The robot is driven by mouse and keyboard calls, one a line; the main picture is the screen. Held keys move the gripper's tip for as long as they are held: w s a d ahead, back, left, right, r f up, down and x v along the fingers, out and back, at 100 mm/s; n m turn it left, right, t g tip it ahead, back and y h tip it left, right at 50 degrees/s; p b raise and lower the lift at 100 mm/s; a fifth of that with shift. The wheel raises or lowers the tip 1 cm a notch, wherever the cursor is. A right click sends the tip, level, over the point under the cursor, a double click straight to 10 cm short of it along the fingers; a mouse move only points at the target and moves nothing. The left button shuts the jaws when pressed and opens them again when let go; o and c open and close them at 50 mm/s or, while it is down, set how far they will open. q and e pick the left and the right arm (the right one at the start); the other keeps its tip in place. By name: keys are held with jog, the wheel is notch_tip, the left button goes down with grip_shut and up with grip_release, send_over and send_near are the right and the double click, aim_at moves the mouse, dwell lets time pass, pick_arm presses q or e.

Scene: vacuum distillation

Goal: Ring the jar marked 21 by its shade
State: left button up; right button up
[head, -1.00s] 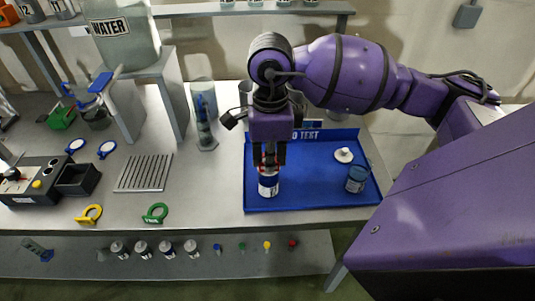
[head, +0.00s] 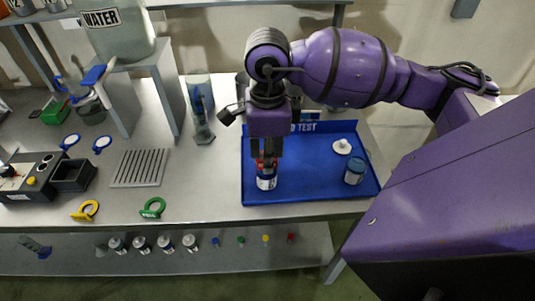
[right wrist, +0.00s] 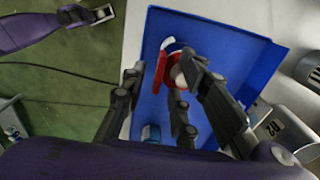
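A white and dark-blue jar (head: 266,184) stands on the left of the blue tray (head: 310,190); its number is too small to read. A red ring (head: 258,164) is at the jar's top, partly hidden by the fingers. My right gripper (head: 266,155) is directly above the jar, its fingers close together on the red ring. In the right wrist view the red ring (right wrist: 161,76) shows at the fingertips; I cannot tell whether it fully encircles the neck. My left gripper is not in view.
Yellow (head: 86,210), green (head: 152,208) and blue (head: 102,144) rings lie on the bench, near a slotted metal plate (head: 140,168). Several jars (head: 165,244) stand on the lower shelf.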

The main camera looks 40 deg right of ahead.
notch_tip(320, 180, up, 12)
dwell(0.5)
jog(key=shift+f, duration=0.1)
